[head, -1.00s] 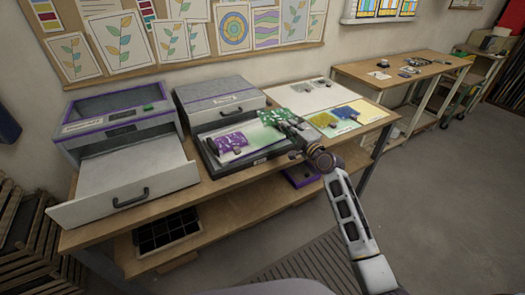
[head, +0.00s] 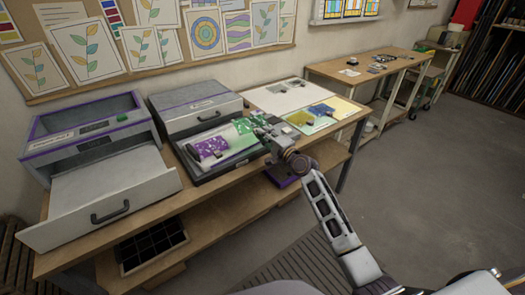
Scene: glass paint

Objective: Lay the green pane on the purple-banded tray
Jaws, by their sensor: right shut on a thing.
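My right gripper (head: 260,124) is shut on the green pane (head: 243,126), which has pale marks. The gripper partly hides it. The pane is over the middle unit's open dark tray (head: 221,162), beside a purple pane (head: 213,146); I cannot tell how far above the tray it is. The purple-banded tray (head: 100,197) is pulled out of the purple-edged grey unit (head: 83,128) at the left. It is pale, bare inside, with a dark front handle. My left gripper is not in view.
The middle grey unit (head: 193,104) stands between the purple-edged unit and the sheets at the right. A yellow sheet (head: 345,110) with a blue piece (head: 320,110) lies there. A purple item (head: 281,174) is on the lower shelf. The purple-banded tray's surface is free.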

